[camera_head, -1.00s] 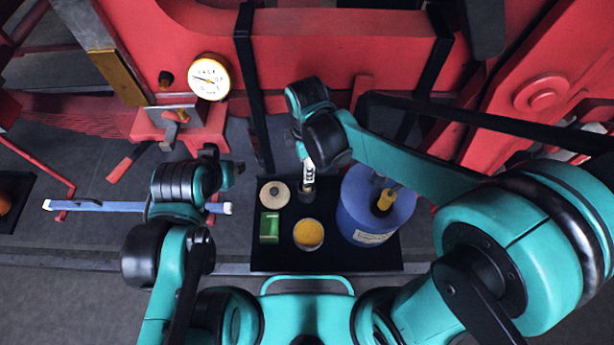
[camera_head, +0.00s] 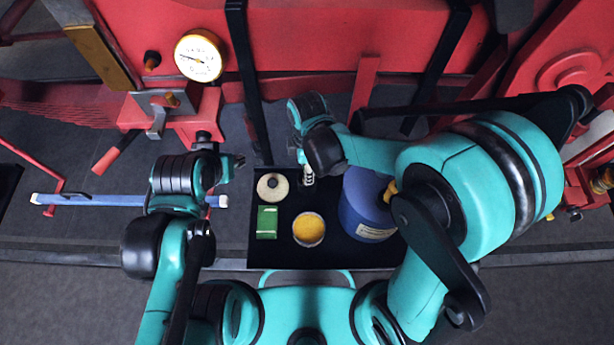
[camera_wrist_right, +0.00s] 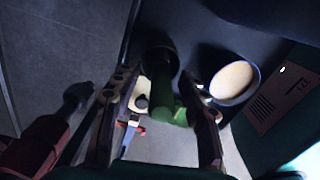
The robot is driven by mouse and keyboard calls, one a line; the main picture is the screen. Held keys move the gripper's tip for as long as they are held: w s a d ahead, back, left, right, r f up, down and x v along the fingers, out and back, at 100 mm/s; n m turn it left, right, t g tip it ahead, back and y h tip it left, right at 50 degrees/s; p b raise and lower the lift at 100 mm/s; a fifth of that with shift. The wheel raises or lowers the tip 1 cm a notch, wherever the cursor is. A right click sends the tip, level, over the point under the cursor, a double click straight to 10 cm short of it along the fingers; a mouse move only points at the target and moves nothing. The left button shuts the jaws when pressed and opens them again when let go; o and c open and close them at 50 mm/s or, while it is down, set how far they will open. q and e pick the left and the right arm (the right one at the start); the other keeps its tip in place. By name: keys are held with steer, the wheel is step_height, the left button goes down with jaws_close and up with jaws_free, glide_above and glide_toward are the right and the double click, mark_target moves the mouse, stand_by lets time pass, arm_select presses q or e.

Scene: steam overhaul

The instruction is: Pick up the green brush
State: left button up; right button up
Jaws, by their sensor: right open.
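The green brush (camera_wrist_right: 162,92) shows in the right wrist view as an upright green handle with a dark round part (camera_wrist_right: 160,58) at its far end. My right gripper (camera_wrist_right: 158,80) is open, with one finger on each side of the green handle. Whether the fingers touch it I cannot tell. In the head view my right gripper (camera_head: 308,180) points down over the black mat (camera_head: 335,255), and the brush is hidden beneath it. My left gripper (camera_head: 236,161) is left of the mat, above the floor. Its finger opening is too small to tell.
A blue bar (camera_head: 110,199) lies left. Red machinery with a gauge (camera_head: 199,56) stands behind.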

jaws_close()
